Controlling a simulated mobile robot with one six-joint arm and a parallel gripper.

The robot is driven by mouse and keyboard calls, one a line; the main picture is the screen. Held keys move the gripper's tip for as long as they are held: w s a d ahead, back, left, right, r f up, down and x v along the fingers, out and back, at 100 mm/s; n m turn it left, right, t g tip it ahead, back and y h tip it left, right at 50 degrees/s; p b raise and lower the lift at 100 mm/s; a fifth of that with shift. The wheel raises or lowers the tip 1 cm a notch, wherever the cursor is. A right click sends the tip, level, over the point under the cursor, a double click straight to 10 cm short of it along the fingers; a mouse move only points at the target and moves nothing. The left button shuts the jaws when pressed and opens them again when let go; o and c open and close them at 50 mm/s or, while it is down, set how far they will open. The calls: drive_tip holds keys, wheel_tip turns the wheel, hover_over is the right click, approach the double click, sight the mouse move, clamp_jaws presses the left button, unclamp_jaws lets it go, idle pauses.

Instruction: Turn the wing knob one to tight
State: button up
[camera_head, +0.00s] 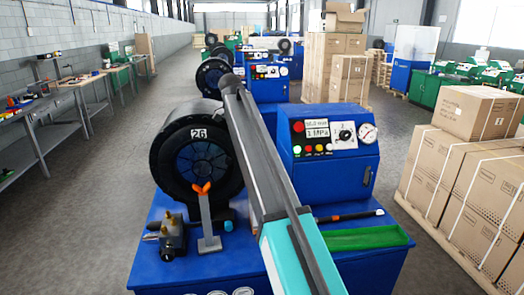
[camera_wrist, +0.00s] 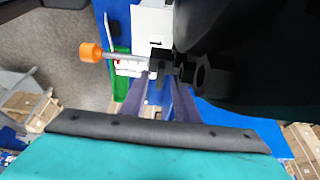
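I cannot pick out the wing knob for certain in either view. In the head view, an orange two-pronged piece (camera_head: 203,188) stands on a grey post in front of the black crimper ring (camera_head: 163,152) marked 26. In the wrist view, an orange round end (camera_wrist: 92,52) on a thin grey rod shows left of my gripper. My gripper (camera_wrist: 163,85) shows there as two greyish-purple fingers reaching up to a small dark block beside a large black shape. Whether they hold it is unclear. In the head view, my arm crosses the machine and hides the gripper tips.
A blue control box (camera_head: 328,165) with a dial, lights and gauge stands right of the ring. A green tray (camera_head: 355,239) lies on the blue bench top. A small dark fitting block (camera_head: 172,236) sits front left. Cartons (camera_head: 440,175) stack at right; the left aisle is clear.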

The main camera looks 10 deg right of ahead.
drive_tip(key=shift+v, duration=1.6)
drive_tip(key=p+v, duration=1)
drive_tip(key=shift+p, duration=0.4)
drive_tip(key=shift+a+r, duration=0.15)
